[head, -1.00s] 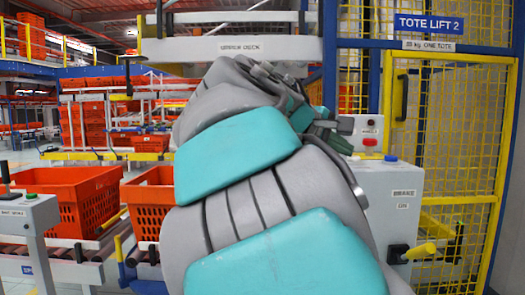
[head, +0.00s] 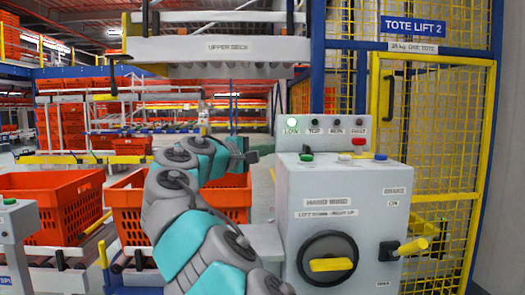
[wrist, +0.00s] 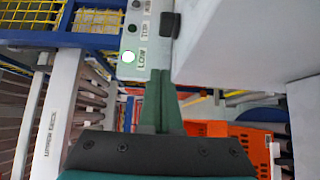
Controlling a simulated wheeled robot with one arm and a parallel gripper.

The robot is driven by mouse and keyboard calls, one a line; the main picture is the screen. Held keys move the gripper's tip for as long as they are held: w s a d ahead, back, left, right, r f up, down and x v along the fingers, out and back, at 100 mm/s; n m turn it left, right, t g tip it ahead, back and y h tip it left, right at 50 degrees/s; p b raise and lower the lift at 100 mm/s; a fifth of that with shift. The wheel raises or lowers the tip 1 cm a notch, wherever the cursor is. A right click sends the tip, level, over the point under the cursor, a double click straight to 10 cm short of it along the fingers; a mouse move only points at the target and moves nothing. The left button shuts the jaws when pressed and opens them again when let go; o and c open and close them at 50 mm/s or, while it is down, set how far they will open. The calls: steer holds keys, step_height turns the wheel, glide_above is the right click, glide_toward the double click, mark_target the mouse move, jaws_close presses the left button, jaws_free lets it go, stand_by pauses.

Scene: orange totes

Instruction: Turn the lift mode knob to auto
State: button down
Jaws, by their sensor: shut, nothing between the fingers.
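A grey control box (head: 350,200) stands right of centre in the head view. Its front has a large black dial with a yellow handle (head: 331,264), under "HAND WIND" and "LEFT DOWN - RIGHT UP" labels. A yellow-handled lever (head: 411,247) is on its right side. No "auto" label is readable, so I cannot tell which part is the lift mode knob. My gripper (head: 252,157) is left of the box's top, apart from the dial. In the wrist view its green fingers (wrist: 160,88) are shut and empty, below a dark knob-like part (wrist: 170,25).
An indicator panel (head: 340,127) behind the box has its leftmost lamp lit green. Green (head: 307,157), red (head: 358,141) and blue (head: 381,156) buttons top the box. Orange totes (head: 60,205) sit on conveyors at left. A yellow mesh gate (head: 435,130) stands at right.

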mark_target(293, 157)
steer(key=shift+w+d, duration=0.6)
steer(key=shift+d, duration=0.7)
steer(key=shift+w+d, duration=0.6)
steer(key=shift+d, duration=0.65)
steer(key=shift+w+d, duration=0.6)
steer(key=shift+d, duration=0.7)
steer(key=shift+a, duration=0.1)
